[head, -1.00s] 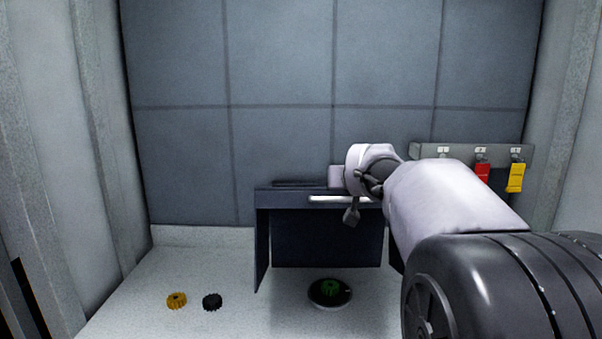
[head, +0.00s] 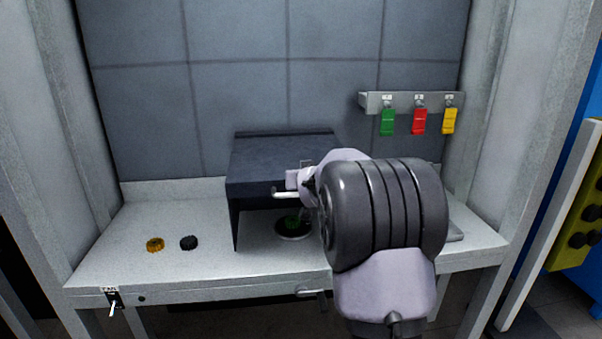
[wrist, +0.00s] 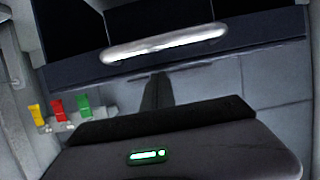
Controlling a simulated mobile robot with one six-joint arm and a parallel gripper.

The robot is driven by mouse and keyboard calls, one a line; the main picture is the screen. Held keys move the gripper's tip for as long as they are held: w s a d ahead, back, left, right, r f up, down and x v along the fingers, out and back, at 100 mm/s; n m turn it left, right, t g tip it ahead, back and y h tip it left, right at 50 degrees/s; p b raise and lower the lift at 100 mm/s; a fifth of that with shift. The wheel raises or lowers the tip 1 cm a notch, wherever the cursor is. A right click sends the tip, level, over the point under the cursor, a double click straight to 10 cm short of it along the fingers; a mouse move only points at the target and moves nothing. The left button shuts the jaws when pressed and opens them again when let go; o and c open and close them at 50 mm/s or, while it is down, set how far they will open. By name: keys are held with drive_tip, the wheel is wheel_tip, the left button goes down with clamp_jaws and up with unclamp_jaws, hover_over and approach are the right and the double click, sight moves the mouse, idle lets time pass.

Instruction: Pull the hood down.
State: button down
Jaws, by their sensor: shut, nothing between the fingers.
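The hood (head: 265,168) is a dark box at the back of the bench, open at the front. Its pale bar handle (head: 284,195) is on the upper front edge. The hood's dark edge (wrist: 258,58) also shows there. In the head view my arm hides the hood's right part and most of the gripper.
A yellow gear (head: 155,245) and a black gear (head: 189,243) lie on the bench left of the hood. Green, red (head: 419,121) and yellow tags hang from a rack (head: 410,101) at right. A switch (head: 114,299) is on the bench's front edge. The bench's left is mostly clear.

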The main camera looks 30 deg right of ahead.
drive_tip(key=shift+s+a+f+g, duration=0.1)
drive_tip(key=shift+s+f+g, duration=0.1)
drive_tip(key=shift+f, duration=0.65)
drive_tip(key=shift+s+f+g, duration=0.1)
drive_tip(key=shift+s+f, duration=0.05)
drive_tip(key=shift+f, duration=0.65)
wheel_tip(320, 180, up, 7)
drive_tip(key=p, duration=0.1)
drive_tip(key=s+a+f+g+y, duration=0.2)
drive_tip(key=s+a, duration=0.9)
drive_tip(key=s, duration=0.2)
drive_tip(key=s+a+f+g+y, duration=0.2)
drive_tip(key=s+a+f+y, duration=0.1)
drive_tip(key=s+a, duration=0.9)
drive_tip(key=s+a+f+g+y, duration=0.2)
drive_tip(key=s+a+y, duration=0.1)
drive_tip(key=s+a, duration=0.9)
drive_tip(key=s, duration=0.3)
drive_tip(key=shift+s+f+n, duration=0.2)
drive_tip(key=shift+n, duration=0.1)
